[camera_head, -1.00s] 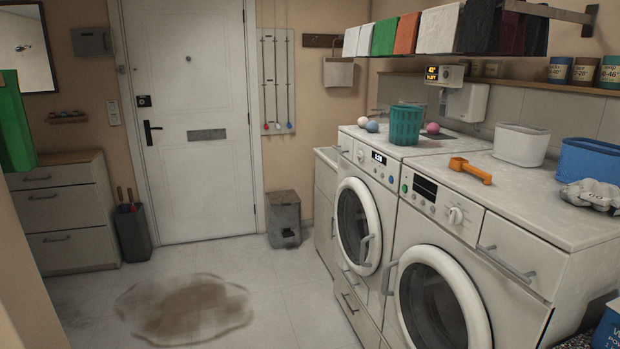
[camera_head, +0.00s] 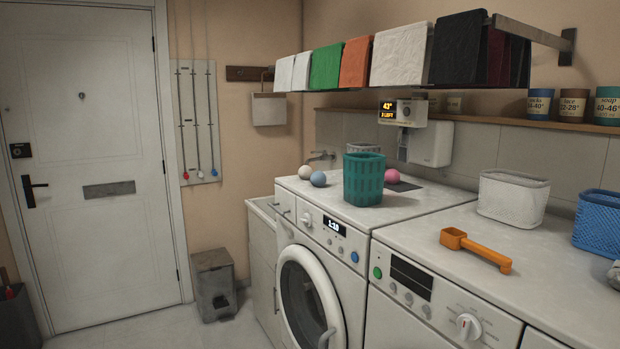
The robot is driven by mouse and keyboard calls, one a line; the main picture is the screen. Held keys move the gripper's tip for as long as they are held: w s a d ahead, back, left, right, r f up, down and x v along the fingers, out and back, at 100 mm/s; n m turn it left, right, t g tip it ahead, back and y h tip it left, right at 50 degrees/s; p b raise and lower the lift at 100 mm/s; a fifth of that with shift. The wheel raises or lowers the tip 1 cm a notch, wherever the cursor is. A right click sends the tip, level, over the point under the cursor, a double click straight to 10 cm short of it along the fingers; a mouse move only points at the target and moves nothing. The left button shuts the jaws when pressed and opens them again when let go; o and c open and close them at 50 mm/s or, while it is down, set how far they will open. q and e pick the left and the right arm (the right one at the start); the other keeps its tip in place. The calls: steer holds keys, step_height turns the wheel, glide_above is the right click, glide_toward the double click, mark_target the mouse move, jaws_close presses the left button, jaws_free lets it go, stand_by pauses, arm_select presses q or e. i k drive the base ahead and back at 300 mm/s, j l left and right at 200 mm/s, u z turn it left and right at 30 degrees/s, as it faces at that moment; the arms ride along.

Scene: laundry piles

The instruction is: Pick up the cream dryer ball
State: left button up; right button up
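The cream dryer ball (camera_head: 305,172) lies on top of the far washing machine (camera_head: 288,181), near its back left corner. A pink ball (camera_head: 392,175) lies farther right, behind a green perforated basket (camera_head: 363,180). Neither of my grippers shows in the head view.
An orange scoop (camera_head: 477,249) lies on the nearer machine. A white basket (camera_head: 512,198) and a blue basket (camera_head: 601,222) stand behind and right of it. A shelf of folded cloths (camera_head: 400,56) hangs above. A grey bin (camera_head: 214,285) stands on the floor left of the machines.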

mark_target(305, 172)
steer(key=i+j+u, duration=0.7)
steer(key=i, duration=0.35)
steer(key=i+u, duration=0.4)
steer(key=i, duration=0.15)
steer(key=i+j+z, duration=0.2)
steer(key=i, duration=0.4)
steer(key=i+z, duration=0.25)
steer(key=i, duration=0.35)
